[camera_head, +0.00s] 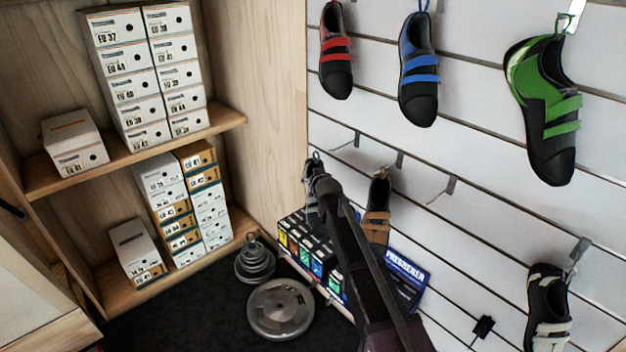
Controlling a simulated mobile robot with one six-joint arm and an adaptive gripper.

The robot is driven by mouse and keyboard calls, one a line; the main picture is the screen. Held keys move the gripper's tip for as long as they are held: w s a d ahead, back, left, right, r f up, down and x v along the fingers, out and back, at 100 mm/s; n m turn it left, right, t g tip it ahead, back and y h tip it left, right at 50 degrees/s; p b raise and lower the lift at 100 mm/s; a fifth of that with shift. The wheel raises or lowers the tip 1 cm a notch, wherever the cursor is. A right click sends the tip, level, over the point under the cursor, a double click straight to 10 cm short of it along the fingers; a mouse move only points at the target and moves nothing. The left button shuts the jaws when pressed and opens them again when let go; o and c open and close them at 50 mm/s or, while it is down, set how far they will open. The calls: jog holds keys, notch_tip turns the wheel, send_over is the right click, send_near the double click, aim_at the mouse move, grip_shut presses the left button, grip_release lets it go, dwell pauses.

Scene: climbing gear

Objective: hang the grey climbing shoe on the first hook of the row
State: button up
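The grey climbing shoe (311,171) shows beside the end of my arm, left of the lower hook row, and is partly hidden by it. I cannot tell whether the loop touches that hook. My gripper (319,184) is at the shoe, seen from behind; its fingers are not clear. The middle hook (400,158) holds a brown shoe (377,222), partly covered by my arm. The third hook (450,187) is bare.
Red (336,60), blue (418,75) and green (548,115) shoes hang above. A black-and-white shoe (548,310) hangs lower right. Small coloured boxes (303,252) and a blue freshener box (408,272) sit below. Metal discs (281,308) lie on the dark floor. Shelves at left hold shoeboxes (130,75).

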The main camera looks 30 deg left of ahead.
jog(key=w+d+f+b, duration=0.1)
jog(key=w+d, duration=0.3)
jog(key=w, duration=0.6)
jog(key=shift+f, duration=0.25)
dwell(1.4)
jog(key=shift+f+b, duration=0.1)
jog(key=shift+b, duration=0.2)
dwell(0.5)
jog(key=o, duration=1)
jog(key=shift+w+d, duration=0.1)
jog(key=shift+d, duration=0.1)
